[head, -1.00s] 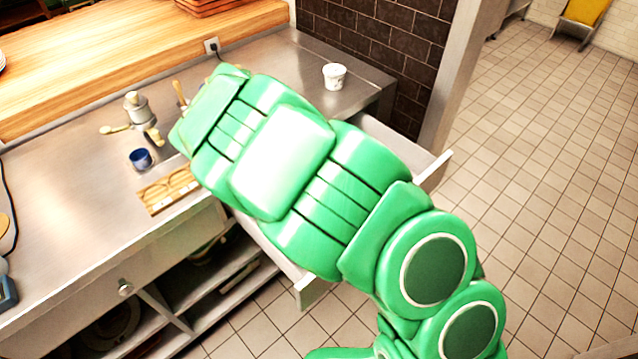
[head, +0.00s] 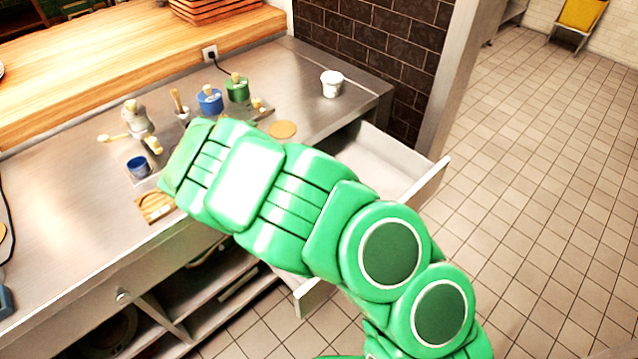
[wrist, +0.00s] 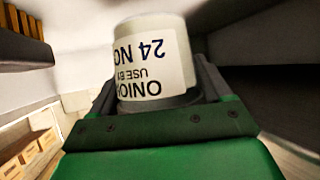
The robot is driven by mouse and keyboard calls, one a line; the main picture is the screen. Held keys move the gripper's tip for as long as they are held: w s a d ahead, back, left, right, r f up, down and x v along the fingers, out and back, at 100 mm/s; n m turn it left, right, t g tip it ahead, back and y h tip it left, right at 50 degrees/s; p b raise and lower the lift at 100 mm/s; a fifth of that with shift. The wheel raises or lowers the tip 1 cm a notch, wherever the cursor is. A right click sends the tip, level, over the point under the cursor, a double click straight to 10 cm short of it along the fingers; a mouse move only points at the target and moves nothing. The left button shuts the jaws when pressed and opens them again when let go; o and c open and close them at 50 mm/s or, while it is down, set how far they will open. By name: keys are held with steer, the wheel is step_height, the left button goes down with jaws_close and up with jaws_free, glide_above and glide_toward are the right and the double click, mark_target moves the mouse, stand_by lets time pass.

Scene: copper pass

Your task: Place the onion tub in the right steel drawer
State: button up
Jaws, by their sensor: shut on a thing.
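In the wrist view, my gripper (wrist: 158,100) is shut on the onion tub (wrist: 152,50), a white tub whose label reads "ONION" and "USE BY 24 NO", upside down in the picture. In the head view, my green arm hides the gripper and the held tub. The right steel drawer (head: 378,160) is pulled out below the counter's right end. Its far inside shows and looks empty; my arm crosses in front of the rest.
Another white tub (head: 331,84) stands on the steel counter (head: 75,215) near the back right. Blue (head: 209,101) and green (head: 237,90) lidded pots, a round tan disc (head: 282,130) and a blue cup (head: 139,166) are also there. A dark tiled wall (head: 380,45) stands behind the drawer side.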

steer(key=shift+f, duration=2.25)
steer(key=o, duration=1.1)
steer(key=shift+f, duration=0.1)
steer(key=shift+r, duration=0.2)
steer(key=shift+v, duration=6)
